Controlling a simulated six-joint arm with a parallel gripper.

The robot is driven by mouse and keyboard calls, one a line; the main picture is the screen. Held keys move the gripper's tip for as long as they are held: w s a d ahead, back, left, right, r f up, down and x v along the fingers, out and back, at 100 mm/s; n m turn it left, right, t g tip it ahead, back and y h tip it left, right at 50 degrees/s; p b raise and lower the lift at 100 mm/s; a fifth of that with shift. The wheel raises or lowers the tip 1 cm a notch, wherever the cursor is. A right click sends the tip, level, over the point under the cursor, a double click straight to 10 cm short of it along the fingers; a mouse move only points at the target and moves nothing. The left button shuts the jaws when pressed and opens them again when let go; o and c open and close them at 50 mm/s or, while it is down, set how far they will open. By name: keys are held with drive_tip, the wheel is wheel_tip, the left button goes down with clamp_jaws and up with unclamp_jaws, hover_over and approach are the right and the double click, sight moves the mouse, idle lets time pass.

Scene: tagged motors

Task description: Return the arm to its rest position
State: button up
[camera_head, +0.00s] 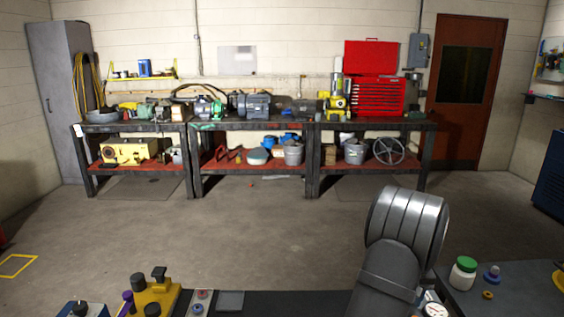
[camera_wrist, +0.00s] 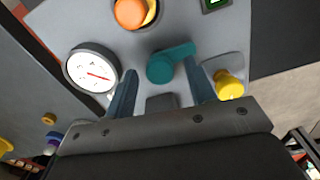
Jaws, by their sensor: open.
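My gripper (camera_wrist: 159,68) shows in the wrist view with its two dark blue-grey fingers spread apart. A teal lever or knob (camera_wrist: 165,66) on a grey panel (camera_wrist: 205,35) appears between and just beyond the fingertips; I cannot tell whether they touch it. My grey arm (camera_head: 400,240) rises at the lower right of the head view, and my gripper is hidden there.
On the panel are a white dial gauge (camera_wrist: 92,68), an orange knob (camera_wrist: 130,12) and a yellow knob (camera_wrist: 229,84). A green-capped white jar (camera_head: 463,273) stands right of my arm. Workbenches (camera_head: 255,126) line the far wall; the floor (camera_head: 250,215) between is clear.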

drive_tip(key=n, duration=0.4)
drive_tip(key=shift+n, duration=2.4)
